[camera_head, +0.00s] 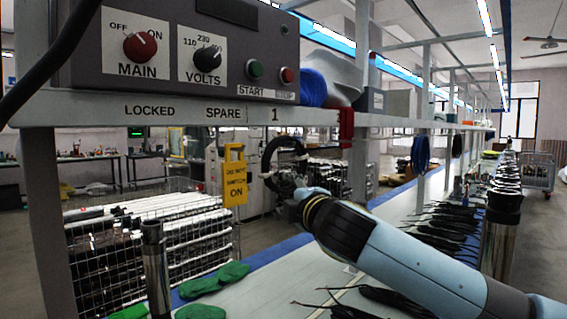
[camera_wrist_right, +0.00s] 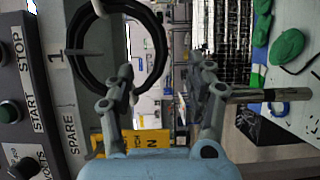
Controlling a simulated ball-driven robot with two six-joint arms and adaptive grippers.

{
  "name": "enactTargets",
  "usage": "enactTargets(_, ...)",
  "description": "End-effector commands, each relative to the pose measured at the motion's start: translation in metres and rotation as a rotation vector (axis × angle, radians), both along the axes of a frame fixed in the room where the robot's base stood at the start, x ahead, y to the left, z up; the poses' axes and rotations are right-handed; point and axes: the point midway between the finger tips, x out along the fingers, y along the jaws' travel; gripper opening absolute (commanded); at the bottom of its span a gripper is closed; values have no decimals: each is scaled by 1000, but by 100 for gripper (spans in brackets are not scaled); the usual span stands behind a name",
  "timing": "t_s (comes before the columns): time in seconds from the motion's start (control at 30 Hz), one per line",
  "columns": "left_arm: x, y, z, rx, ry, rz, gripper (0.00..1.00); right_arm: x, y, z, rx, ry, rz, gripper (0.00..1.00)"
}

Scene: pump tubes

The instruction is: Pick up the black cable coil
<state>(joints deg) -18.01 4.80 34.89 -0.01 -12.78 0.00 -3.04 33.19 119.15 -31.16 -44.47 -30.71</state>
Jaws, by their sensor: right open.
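The black cable coil (camera_head: 268,156) hangs below the shelf edge in the head view, right of the yellow switch tag. It also shows as a large ring in the right wrist view (camera_wrist_right: 73,48), at the upper left. My right gripper (camera_head: 286,181) is at the coil's lower part, and the arm hides some of it. In the wrist view the two fingers (camera_wrist_right: 165,73) are spread apart. The left-hand finger overlaps the ring's lower right side; whether it touches is unclear. Nothing is held between the fingers. My left gripper is not in view.
The control box (camera_head: 190,55) sits on the shelf (camera_head: 95,110) above. The yellow tag (camera_head: 235,176) hangs close to the left of the coil. A blue coil (camera_head: 420,155) and another dark coil (camera_head: 458,145) hang farther back. Green cloths (camera_head: 200,287) and black tubes lie on the table below.

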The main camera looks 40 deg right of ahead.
Motion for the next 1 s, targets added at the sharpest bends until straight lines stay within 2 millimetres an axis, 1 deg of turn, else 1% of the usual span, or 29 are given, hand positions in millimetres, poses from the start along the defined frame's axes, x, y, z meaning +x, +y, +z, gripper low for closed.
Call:
enactTargets(0.07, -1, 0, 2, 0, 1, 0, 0, 5, -2, 1, 0, 0, -1, 55)
enactTargets(0.17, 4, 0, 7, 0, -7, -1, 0, 14, -9, 2, 0, 0, -1, 55)
enactTargets(0.3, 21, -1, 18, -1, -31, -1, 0, 33, -22, 4, 1, 1, -2, 55)
enactTargets(0.4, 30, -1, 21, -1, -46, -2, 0, 44, -27, 2, 1, 1, -1, 55)
enactTargets(0.57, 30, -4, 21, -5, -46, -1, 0, 50, -29, 0, 1, 2, 1, 55)
enactTargets(0.7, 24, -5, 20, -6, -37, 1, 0, 49, -28, 0, 0, 2, 1, 55)
enactTargets(0.87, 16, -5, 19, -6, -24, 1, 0, 49, -28, 0, 0, 2, 1, 34)
enactTargets(1.0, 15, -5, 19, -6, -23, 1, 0, 49, -28, 0, 0, 2, 1, 16)
